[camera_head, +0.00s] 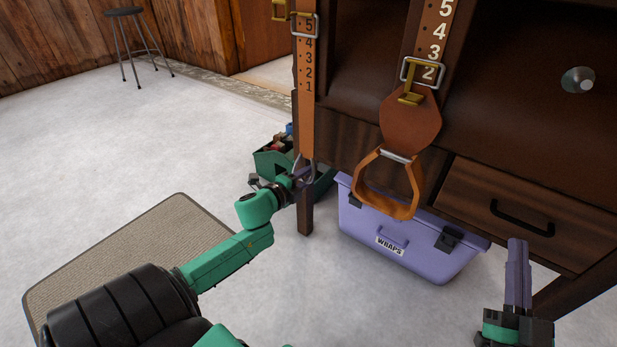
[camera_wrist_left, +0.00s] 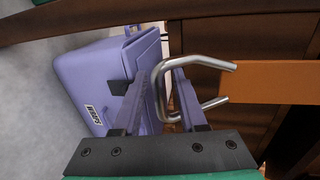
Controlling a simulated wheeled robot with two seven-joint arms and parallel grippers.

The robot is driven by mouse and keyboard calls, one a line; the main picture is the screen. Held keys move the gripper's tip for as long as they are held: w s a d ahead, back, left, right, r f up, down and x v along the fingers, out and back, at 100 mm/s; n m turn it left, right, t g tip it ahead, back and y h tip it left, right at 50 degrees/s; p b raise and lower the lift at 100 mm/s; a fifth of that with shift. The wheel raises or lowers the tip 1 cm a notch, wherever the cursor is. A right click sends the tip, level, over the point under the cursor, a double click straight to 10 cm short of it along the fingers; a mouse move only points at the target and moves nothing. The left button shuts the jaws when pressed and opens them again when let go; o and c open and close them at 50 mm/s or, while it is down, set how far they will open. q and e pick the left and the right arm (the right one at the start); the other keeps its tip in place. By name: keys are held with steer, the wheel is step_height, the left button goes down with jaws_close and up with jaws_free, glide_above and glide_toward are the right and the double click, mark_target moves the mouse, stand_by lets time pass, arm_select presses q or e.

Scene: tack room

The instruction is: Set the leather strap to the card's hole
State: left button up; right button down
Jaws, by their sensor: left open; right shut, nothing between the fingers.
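My left gripper (camera_head: 302,174) is at that loop. In the left wrist view its fingers (camera_wrist_left: 167,78) are apart, and the loop's bar passes between them; I cannot tell if it touches. A second numbered strap (camera_head: 436,32) has its buckle (camera_head: 422,72) by the 2 and carries a stirrup (camera_head: 388,190). My right gripper (camera_head: 517,243) is shut and empty at lower right. I see no card.
A purple box (camera_head: 410,255) labelled WRAPS stands under the dark wooden cabinet with a drawer (camera_head: 530,208). A green crate (camera_head: 270,165) is behind my left gripper. A mat (camera_head: 150,235) lies on the pale floor at left. A stool (camera_head: 125,12) stands far back.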

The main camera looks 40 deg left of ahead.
arm_select(q)
jaws_close()
stand_by(1.5)
